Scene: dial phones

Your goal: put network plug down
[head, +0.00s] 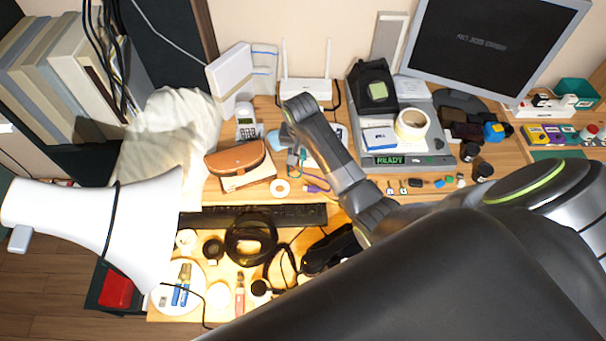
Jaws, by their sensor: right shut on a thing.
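My right arm reaches in from the right, across the desk. Its gripper (289,143) is over the desk's middle, in front of the white router (306,84) and to the right of the brown leather case (238,163). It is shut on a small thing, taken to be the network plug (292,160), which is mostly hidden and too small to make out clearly. A purple cable piece (317,185) lies just to the right and nearer. I cannot tell whether the plug touches the desk. My left gripper is not in view.
A black keyboard (290,215) lies in front. A grey dock marked READY (438,160) with a tape roll (412,124) stands to the right. A small keypad phone (246,127) is at the left. A large white lamp-like cone (85,222) blocks the lower left. The desk is crowded.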

